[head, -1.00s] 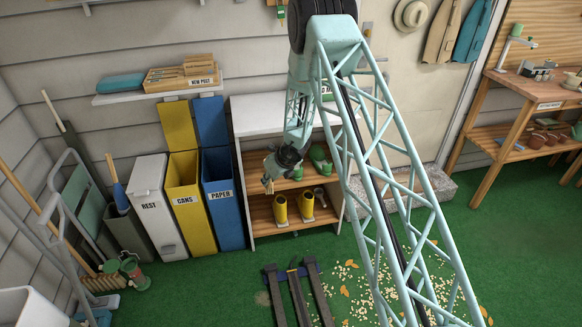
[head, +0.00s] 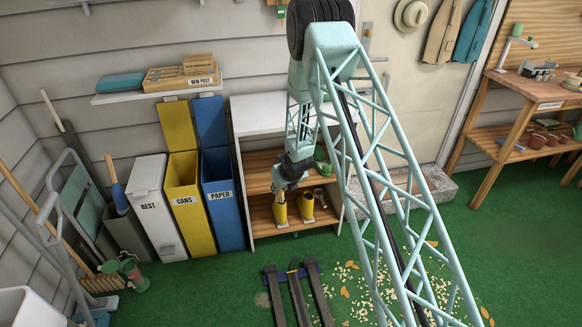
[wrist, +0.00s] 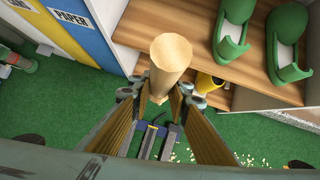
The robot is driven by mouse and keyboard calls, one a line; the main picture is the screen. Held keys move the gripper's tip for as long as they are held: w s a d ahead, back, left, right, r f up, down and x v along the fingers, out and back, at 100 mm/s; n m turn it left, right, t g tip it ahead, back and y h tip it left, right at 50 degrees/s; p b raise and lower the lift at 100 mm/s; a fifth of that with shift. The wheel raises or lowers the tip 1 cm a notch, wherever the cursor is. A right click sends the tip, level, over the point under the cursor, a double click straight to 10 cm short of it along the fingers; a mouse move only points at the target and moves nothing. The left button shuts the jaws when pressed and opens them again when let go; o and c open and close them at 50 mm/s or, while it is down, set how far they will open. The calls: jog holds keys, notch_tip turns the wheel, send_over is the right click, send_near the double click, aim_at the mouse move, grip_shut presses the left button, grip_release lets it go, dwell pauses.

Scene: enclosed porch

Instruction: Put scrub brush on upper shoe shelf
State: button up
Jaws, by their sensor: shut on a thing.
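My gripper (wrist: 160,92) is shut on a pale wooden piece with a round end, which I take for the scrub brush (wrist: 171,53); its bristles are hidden. In the head view my gripper (head: 279,192) hangs in front of the shoe rack, and the brush cannot be made out clearly. The upper shoe shelf (head: 258,182) is a wooden board under the rack's white top. It also shows in the wrist view (wrist: 150,24), beyond the brush. Green clogs (wrist: 234,28) stand on its right part; its left part is bare.
Yellow boots (head: 306,206) stand on the lower shelf (head: 262,217). The blue paper bin (head: 222,205) stands close at the rack's left side, beside the yellow cans bin (head: 188,205). Dark rails (head: 298,295) lie on the green floor in front.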

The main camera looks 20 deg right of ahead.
jog(key=shift+w, duration=0.1)
jog(key=w, duration=0.4)
jog(key=w+a, duration=0.1)
jog(key=w, duration=0.7)
jog(key=shift+w+a+b, duration=0.2)
jog(key=shift+a+b, duration=0.15)
jog(key=shift+w+a+p, duration=0.15)
jog(key=shift+w+p, duration=0.65)
jog(key=shift+w, duration=0.1)
jog(key=shift+w, duration=0.1)
jog(key=shift+w+a+p, duration=0.2)
jog(key=shift+w+p, duration=1.35)
jog(key=shift+p, duration=0.75)
jog(key=shift+w, duration=0.1)
